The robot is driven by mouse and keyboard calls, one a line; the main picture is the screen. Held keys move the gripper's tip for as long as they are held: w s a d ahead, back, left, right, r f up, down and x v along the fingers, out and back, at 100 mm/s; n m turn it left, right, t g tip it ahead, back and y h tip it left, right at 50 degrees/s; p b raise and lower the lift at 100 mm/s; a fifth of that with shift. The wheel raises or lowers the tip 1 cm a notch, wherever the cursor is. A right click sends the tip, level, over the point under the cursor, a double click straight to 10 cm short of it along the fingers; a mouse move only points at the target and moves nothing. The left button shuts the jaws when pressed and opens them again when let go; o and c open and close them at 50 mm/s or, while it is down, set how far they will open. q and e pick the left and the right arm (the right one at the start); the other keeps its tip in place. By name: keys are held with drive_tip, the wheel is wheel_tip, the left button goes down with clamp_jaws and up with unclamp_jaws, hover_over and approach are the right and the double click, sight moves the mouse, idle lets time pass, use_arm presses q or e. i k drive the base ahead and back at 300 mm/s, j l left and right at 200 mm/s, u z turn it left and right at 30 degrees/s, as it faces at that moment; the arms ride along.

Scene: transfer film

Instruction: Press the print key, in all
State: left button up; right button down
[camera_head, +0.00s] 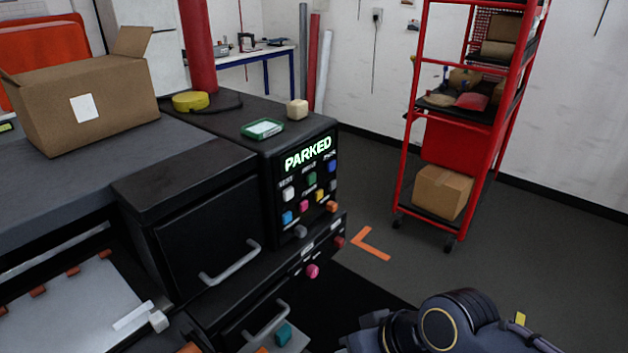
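A black machine has a control panel (275,200) on its front, with a lit display (308,154) reading PARKED. Several coloured keys sit below it: a white key (289,194), a green key (311,179) and a blue key (332,167) in the top row, with pink, yellow, orange and other keys under them. The small labels above the keys are too blurred to read, so I cannot tell which is the print key. Part of my arm (450,325) shows at the lower right, apart from the panel. Neither gripper's fingers are visible.
A magenta knob (312,271) and a red knob (339,242) are lower on the machine. A handled black door (205,235) is left of the panel. An open cardboard box (85,105) stands on top.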

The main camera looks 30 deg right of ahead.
sight(311, 179)
drive_tip(key=i+l, duration=0.1)
drive_tip(key=l, duration=0.6)
drive_tip(key=i+l+u, duration=0.1)
drive_tip(key=l, duration=0.55)
